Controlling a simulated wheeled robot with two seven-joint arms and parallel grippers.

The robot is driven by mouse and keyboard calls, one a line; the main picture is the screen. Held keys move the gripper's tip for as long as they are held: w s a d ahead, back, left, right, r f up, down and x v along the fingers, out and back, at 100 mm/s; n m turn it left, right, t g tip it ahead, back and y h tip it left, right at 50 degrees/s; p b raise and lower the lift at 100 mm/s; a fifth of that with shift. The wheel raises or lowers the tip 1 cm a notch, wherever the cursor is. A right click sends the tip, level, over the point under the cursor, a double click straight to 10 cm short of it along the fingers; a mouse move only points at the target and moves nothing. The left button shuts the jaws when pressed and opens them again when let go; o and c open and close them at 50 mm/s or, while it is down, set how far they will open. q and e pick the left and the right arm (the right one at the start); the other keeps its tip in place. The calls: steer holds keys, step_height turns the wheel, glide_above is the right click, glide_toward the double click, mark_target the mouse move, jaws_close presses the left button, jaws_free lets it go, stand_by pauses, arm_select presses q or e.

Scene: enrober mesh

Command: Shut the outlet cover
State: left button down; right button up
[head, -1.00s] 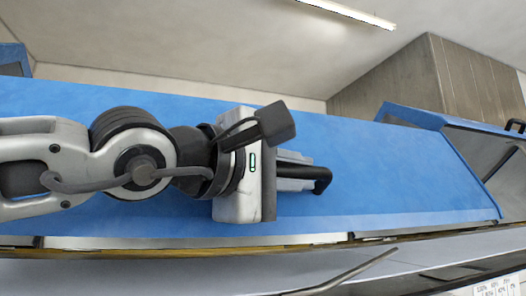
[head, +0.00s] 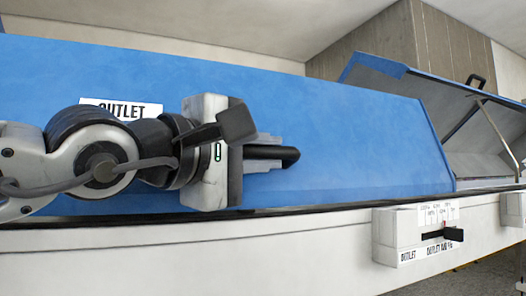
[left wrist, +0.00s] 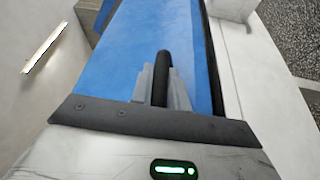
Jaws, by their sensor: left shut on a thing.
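The outlet cover (head: 360,130) is a long blue panel with a white OUTLET label (head: 125,106). It lies over the pale machine body, with a thin dark line along its front edge. I cannot tell whether it rests fully on the body. My left gripper (head: 268,153) is shut on the cover's black bar handle (head: 288,156), near the front edge. In the left wrist view the handle (left wrist: 163,62) runs between the grey fingers (left wrist: 160,88), with the blue cover (left wrist: 125,60) around it. My right gripper is not in view.
A second blue-edged cover (head: 385,72) stands open at the right, with a metal strut (head: 492,130) beside it. A white control box (head: 390,240) with a black lever (head: 443,235) juts from the body's front. A grey duct (head: 380,45) stands behind.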

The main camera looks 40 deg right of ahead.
arm_select(q)
steer(key=c, duration=1.4)
jaws_free()
steer(key=shift+f, duration=0.75)
steer(key=shift+o, duration=0.2)
steer(key=shift+r, duration=0.15)
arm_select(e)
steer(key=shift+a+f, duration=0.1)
arm_select(q)
steer(key=shift+r, duration=0.15)
steer(key=shift+a, duration=0.15)
